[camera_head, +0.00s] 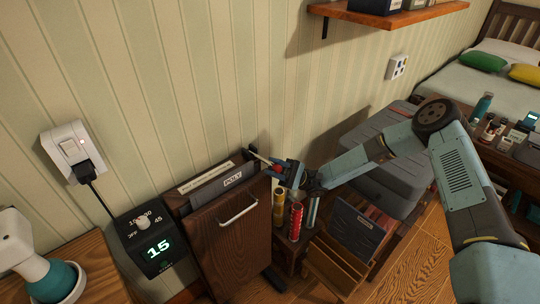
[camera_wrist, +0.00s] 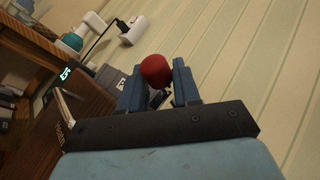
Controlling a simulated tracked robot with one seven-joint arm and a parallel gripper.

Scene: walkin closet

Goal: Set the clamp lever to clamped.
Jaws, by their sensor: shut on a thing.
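The clamp lever (camera_head: 259,157) is a thin bar at the upper right corner of a dark wooden press-like unit (camera_head: 226,238). Its round red knob (camera_wrist: 155,69) shows large in the wrist view, between the fingertips. My gripper (camera_head: 277,169) reaches in from the right at the top of the unit and is shut on this knob. In the head view the fingers hide most of the knob. Grey boards, one labelled POLY (camera_head: 232,181), stand upright in the unit's top. I cannot tell from the frames which setting the lever is at.
A black timer box (camera_head: 154,245) reading 15 stands left of the unit, its cord running to a wall outlet (camera_head: 70,150). Red and gold cylinders (camera_head: 296,220), a wooden rack (camera_head: 340,262) and a grey case (camera_head: 382,150) crowd the right. The striped wall is close behind.

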